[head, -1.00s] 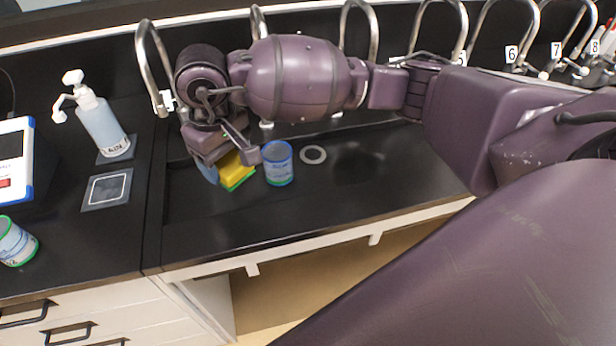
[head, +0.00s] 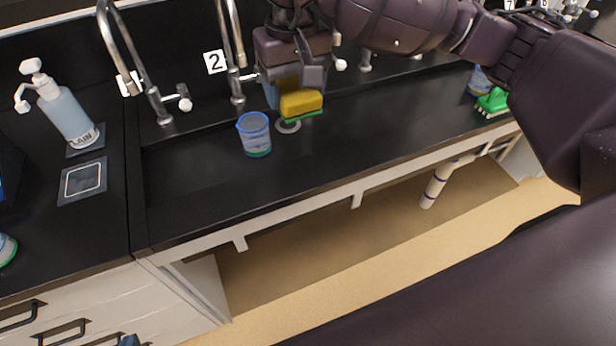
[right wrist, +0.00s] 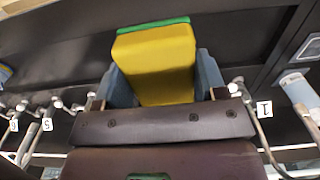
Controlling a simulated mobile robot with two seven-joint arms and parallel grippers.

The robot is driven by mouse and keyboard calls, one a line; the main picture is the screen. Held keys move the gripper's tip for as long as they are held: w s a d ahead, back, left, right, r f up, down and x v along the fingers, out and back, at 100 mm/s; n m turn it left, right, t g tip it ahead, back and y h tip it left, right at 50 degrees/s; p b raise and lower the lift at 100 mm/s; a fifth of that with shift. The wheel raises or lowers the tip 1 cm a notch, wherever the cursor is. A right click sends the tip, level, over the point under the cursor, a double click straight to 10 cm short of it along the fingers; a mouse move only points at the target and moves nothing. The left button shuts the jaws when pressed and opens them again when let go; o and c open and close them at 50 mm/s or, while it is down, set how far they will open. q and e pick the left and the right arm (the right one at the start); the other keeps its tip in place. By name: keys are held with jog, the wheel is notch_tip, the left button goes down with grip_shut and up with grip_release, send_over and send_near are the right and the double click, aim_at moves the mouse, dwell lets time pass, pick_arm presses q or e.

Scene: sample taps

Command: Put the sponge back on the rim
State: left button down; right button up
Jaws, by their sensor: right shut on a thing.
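The sponge (head: 301,103), yellow with a green scouring layer, is held in my right gripper (head: 300,88) above the back part of the black sink trough. In the right wrist view the sponge (right wrist: 155,62) sits between the two blue-grey fingers of the right gripper (right wrist: 160,75), which are shut on its sides. The black front rim (head: 320,188) of the trough runs along the counter edge, apart from the sponge. A small blue-grey tip at the bottom left seems to be my left gripper (head: 130,341); its jaws are cut off by the frame.
A blue-rimmed can (head: 254,135) stands in the trough left of the sponge, near a round drain (head: 288,126). Curved taps line the back. A soap bottle (head: 65,110) stands on the left counter. A green brush (head: 492,101) lies at the far right.

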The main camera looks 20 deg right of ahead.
aim_at(298, 180)
notch_tip(298, 180, down, 20)
jog(key=shift+w+f, duration=0.1)
dwell(0.6)
jog(key=o, duration=0.9)
notch_tip(298, 180, up, 12)
dwell(0.4)
